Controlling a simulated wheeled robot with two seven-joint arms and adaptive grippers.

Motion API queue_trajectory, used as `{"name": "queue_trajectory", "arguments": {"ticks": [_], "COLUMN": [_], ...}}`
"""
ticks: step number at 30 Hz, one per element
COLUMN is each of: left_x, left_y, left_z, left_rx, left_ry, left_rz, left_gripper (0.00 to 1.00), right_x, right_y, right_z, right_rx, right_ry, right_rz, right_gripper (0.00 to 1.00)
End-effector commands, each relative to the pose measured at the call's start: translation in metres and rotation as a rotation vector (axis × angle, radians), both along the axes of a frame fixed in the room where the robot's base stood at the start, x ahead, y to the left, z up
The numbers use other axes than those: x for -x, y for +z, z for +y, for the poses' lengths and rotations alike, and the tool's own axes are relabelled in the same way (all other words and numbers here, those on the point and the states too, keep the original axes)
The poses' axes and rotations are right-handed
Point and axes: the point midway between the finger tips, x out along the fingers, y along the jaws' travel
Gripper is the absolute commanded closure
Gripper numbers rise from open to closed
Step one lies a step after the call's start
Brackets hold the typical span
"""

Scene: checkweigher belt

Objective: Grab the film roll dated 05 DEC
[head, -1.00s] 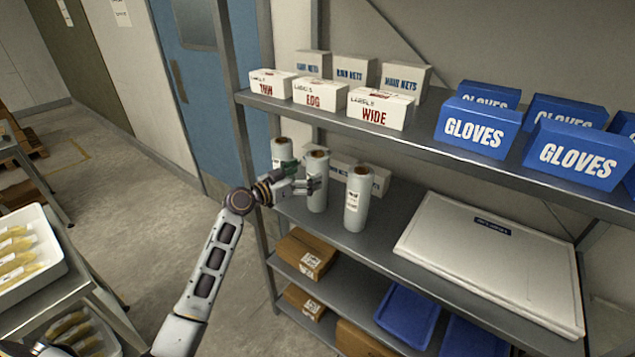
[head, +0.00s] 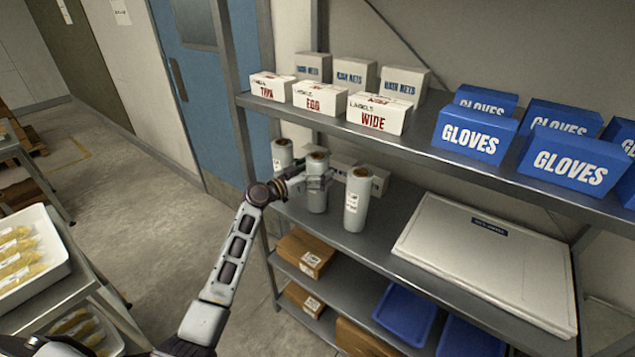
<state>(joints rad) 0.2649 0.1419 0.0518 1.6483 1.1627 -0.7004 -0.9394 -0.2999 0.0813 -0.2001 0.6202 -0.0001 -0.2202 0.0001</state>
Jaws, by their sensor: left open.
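Three upright film rolls stand on the middle shelf: a left roll (head: 282,152), a middle roll (head: 317,200) and a right roll (head: 356,200). Labels show on them, but the dates are too small to read, so I cannot tell which is 05 DEC. My left gripper (head: 318,182) is open at the middle roll, its fingers overlapping the roll's upper half. I cannot tell whether they touch it. My right gripper is not in view.
White boxes (head: 379,180) stand behind the rolls. The upper shelf (head: 420,140) above holds label boxes, hair net boxes and blue glove boxes (head: 473,131). A large white lid (head: 485,260) lies to the right. Cartons (head: 305,252) and blue trays (head: 405,313) sit below.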

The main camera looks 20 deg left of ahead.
Motion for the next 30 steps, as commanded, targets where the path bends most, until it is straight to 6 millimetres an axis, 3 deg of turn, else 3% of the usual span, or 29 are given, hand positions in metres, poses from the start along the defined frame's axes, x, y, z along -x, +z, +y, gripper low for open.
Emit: {"name": "queue_trajectory", "arguments": {"ticks": [16,30], "left_x": [-0.0020,-0.0020], "left_y": [-0.0010,-0.0010], "left_z": [-0.0011,-0.0009], "left_rx": [-0.001,-0.001], "left_ry": [0.000,0.001], "left_rz": [0.001,0.001], "left_gripper": [0.10,0.71], "right_x": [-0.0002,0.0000], "right_y": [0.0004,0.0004], "right_z": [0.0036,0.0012], "right_rx": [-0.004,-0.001], "right_ry": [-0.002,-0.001], "right_rz": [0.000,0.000], "right_gripper": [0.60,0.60]}}
